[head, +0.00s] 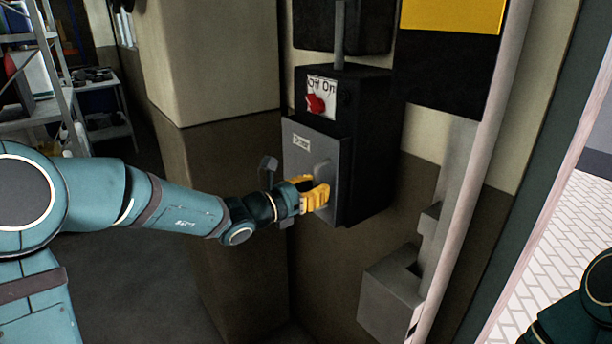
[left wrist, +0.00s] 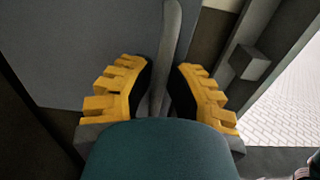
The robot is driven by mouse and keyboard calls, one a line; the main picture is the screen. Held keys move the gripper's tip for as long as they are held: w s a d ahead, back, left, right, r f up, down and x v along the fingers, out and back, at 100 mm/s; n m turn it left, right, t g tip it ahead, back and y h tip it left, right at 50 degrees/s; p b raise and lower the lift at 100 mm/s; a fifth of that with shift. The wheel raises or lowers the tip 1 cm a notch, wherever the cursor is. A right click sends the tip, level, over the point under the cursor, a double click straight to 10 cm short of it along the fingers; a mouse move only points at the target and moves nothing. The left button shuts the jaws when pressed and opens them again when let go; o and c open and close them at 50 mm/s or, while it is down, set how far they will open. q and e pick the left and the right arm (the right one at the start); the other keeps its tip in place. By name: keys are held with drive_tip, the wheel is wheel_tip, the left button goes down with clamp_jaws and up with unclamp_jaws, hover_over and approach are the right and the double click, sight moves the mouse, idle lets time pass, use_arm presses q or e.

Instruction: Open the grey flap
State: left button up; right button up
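The grey flap (head: 307,158) is the front plate of a black switch box on the wall in the head view. It looks closed and carries a small white label and a raised grey handle (head: 322,172). My left gripper (head: 316,196) is at the flap's lower part. In the left wrist view the flap (left wrist: 85,45) fills the upper left, and the handle (left wrist: 168,50) runs between the yellow fingers (left wrist: 164,88). The fingers look closed in on the handle from both sides; exact contact is partly hidden. My right gripper is out of view.
A red rotary switch (head: 316,103) sits above the flap on the black box (head: 372,130). A grey bracket (head: 395,290) and a pale vertical pipe (head: 478,170) stand to the right. Shelving (head: 45,75) is at the far left.

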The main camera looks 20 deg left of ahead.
use_arm(q)
drive_tip(key=shift+c, duration=1)
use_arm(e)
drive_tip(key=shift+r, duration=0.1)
use_arm(q)
drive_tip(key=shift+o, duration=0.2)
drive_tip(key=s+a+m+g+h+p, duration=0.2)
drive_tip(key=a+g+h+p, duration=0.1)
drive_tip(key=a+p, duration=0.5)
drive_tip(key=shift+s+r+m, duration=0.15)
drive_tip(key=shift+r+m, duration=0.05)
drive_tip(key=shift+m, duration=0.2)
drive_tip(key=shift+s+a, duration=0.15)
drive_tip(key=shift+a, duration=0.1)
drive_tip(key=shift+s+f, duration=0.1)
drive_tip(key=shift+f, duration=0.15)
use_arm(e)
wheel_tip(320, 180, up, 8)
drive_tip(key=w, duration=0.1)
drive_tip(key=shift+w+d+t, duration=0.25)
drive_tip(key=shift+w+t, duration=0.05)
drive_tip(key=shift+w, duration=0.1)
